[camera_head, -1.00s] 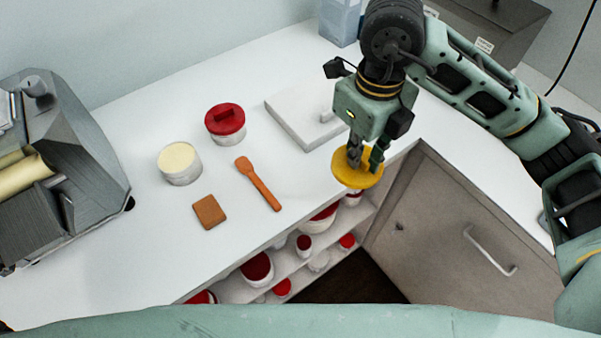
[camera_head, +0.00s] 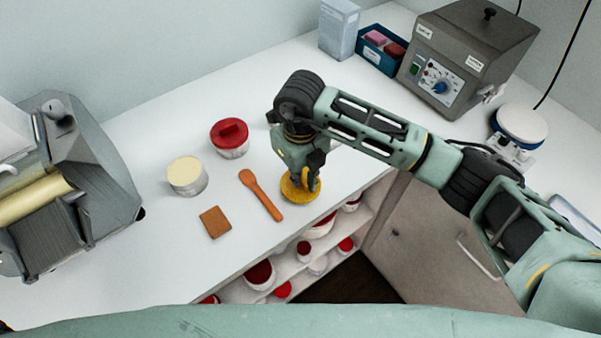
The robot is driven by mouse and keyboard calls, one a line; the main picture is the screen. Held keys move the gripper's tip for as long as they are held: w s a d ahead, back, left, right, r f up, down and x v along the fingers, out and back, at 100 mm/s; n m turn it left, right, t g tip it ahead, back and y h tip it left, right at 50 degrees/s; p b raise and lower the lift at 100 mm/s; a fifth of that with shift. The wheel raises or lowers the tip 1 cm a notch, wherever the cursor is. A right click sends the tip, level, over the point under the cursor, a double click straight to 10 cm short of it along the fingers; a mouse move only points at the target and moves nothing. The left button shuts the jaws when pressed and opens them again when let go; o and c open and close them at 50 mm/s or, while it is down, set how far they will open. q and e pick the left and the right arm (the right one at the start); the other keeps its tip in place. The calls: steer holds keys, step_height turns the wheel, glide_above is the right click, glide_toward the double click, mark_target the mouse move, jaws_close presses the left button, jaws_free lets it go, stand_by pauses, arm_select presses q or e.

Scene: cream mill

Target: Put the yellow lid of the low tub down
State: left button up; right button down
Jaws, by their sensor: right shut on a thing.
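My right gripper (camera_head: 302,184) is shut on the yellow lid (camera_head: 290,193), gripping it from above. The lid is low over the white counter, near its front edge, to the right of the wooden spatula. I cannot tell whether it touches the counter. A low tub with pale yellow contents and no lid on it (camera_head: 187,175) stands on the counter at the left. My left gripper is not in view.
A brown square (camera_head: 215,221) lies in front. A grey roller mill (camera_head: 60,185) is at the left. Shelves below hold several red-lidded tubs. The white slab is mostly hidden behind my arm.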

steer(key=shift+f, duration=0.4)
steer(key=shift+f, duration=0.2)
steer(key=c, duration=1.9)
jaws_free()
